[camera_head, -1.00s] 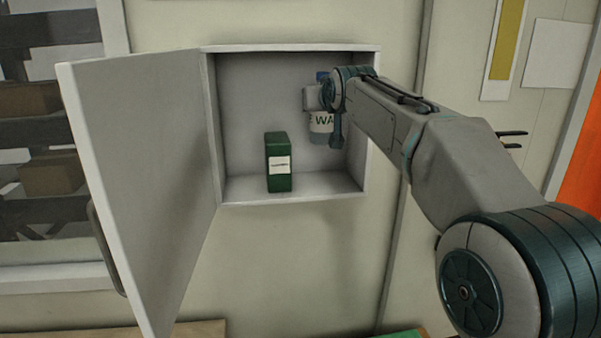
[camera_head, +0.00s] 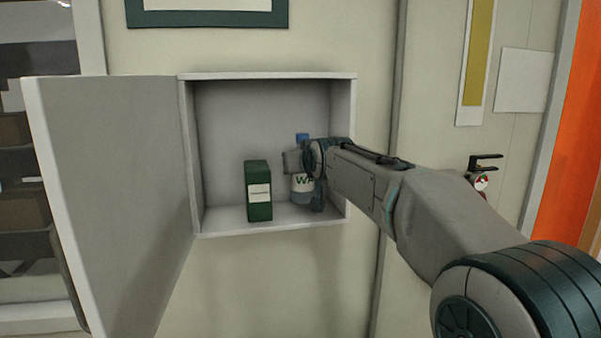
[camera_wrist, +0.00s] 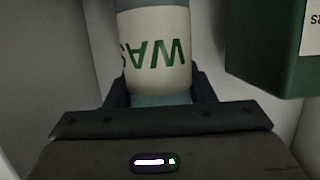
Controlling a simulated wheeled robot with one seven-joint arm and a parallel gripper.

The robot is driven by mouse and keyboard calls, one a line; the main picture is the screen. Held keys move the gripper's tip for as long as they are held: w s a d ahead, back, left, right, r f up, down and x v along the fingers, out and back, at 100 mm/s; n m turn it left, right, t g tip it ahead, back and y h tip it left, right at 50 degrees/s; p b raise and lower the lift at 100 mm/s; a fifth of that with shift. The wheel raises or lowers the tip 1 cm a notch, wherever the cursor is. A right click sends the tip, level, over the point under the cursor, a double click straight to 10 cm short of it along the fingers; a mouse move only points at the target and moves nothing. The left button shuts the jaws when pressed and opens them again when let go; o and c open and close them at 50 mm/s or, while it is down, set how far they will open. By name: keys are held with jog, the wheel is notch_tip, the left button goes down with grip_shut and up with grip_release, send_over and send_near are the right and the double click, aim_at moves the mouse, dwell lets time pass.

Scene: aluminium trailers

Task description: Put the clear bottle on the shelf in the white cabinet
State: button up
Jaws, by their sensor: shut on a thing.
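The clear bottle (camera_head: 303,190), with a blue cap and a white label with green letters, is upright inside the white cabinet (camera_head: 187,160), to the right of a green box. My gripper (camera_head: 304,165) reaches in from the right and is shut on it. In the wrist view the bottle (camera_wrist: 155,50) stands between the fingers of my gripper (camera_wrist: 160,92). The bottle's base is close to the cabinet floor, which serves as the shelf (camera_head: 280,217). I cannot tell whether they touch. My wrist hides part of the bottle.
A green box (camera_head: 258,190) with a white label stands on the cabinet floor left of the bottle; it also shows in the wrist view (camera_wrist: 265,50). The cabinet door (camera_head: 110,190) is open to the left.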

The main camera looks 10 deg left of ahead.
jog(key=shift+f, duration=1.1)
jog(key=shift+f, duration=0.1)
jog(key=shift+f, duration=0.15)
jog(key=o, duration=1.3)
jog(key=shift+c, duration=0.2)
jog(key=shift+r, duration=0.2)
jog(key=shift+r, duration=0.1)
jog(key=shift+s+d, duration=0.25)
jog(key=shift+s, duration=0.1)
jog(key=b+v, duration=0.3)
jog(key=v, duration=0.8)
jog(key=shift+b, duration=0.4)
